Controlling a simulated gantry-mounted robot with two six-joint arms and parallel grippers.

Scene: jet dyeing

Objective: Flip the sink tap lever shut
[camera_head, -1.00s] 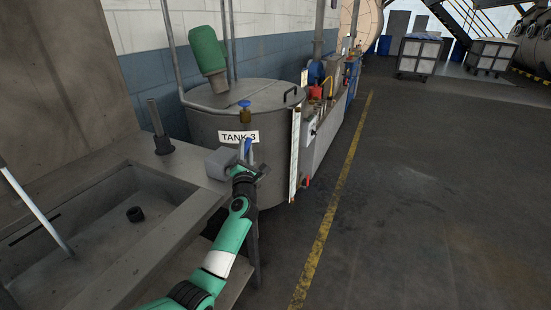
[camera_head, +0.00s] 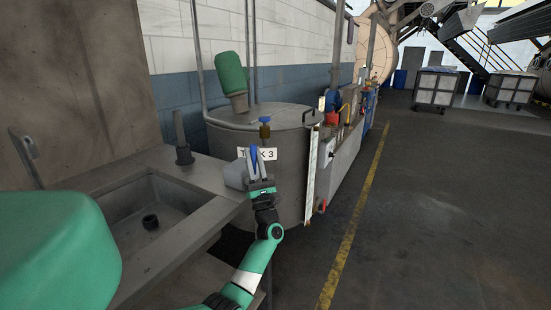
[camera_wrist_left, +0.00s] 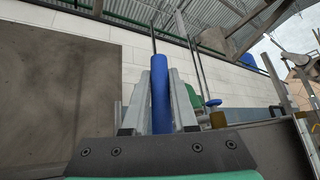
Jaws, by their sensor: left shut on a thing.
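My left gripper (camera_head: 260,178) is beyond the right end of the stone sink (camera_head: 215,209), in front of the tank. It is shut on an upright blue handle (camera_head: 254,158). In the left wrist view the blue handle (camera_wrist_left: 160,92) stands between the two grey fingers (camera_wrist_left: 160,105). The fingers and wrist hide its lower end, so I cannot tell what it joins or whether it is the tap lever. My right gripper is out of view.
A dark post (camera_head: 183,140) rises from the sink's back ledge. The floor to the right is clear.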

